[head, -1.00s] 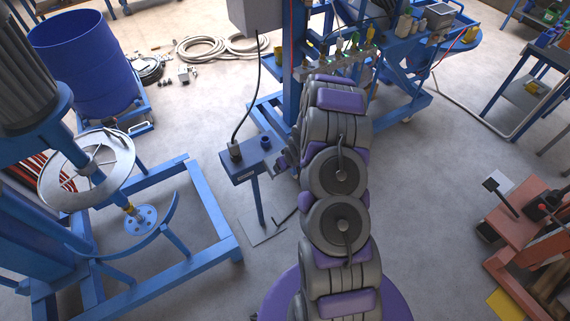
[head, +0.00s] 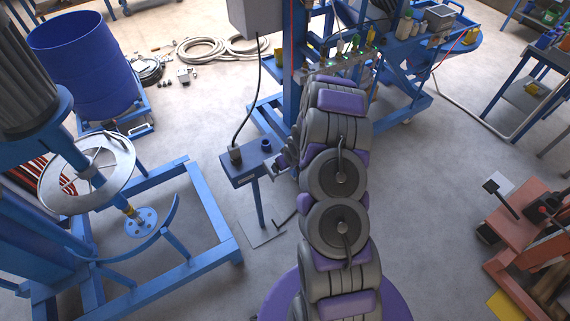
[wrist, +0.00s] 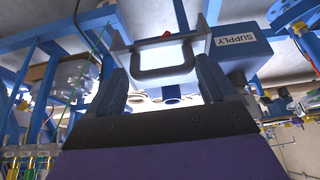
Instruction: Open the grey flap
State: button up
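A grey flap (wrist: 120,36) shows at the top middle of the wrist view, with a dark U-shaped handle (wrist: 165,71) on it. My gripper (wrist: 162,78) is open, with its two dark fingers wide apart on either side of the handle. I cannot tell whether they touch it. A blue box with a SUPPLY label (wrist: 238,60) is just right of the flap. In the head view, my gripper (head: 281,161) is beside a blue box on a post (head: 240,172).
A blue frame machine with a round metal disc (head: 88,172) stands at left, with a blue drum (head: 85,70) behind it. A blue rack with bottles (head: 405,25) stands beyond my arm. An orange machine (head: 530,215) is at right. The floor between is mostly clear.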

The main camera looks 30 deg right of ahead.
jog(key=shift+s+d, duration=0.1)
jog(key=shift+s, duration=0.1)
jog(key=shift+s+r, duration=0.1)
jog(key=shift+r, duration=0.1)
jog(key=v, duration=1.6)
jog(key=shift+r, duration=0.3)
jog(key=shift+s, duration=0.1)
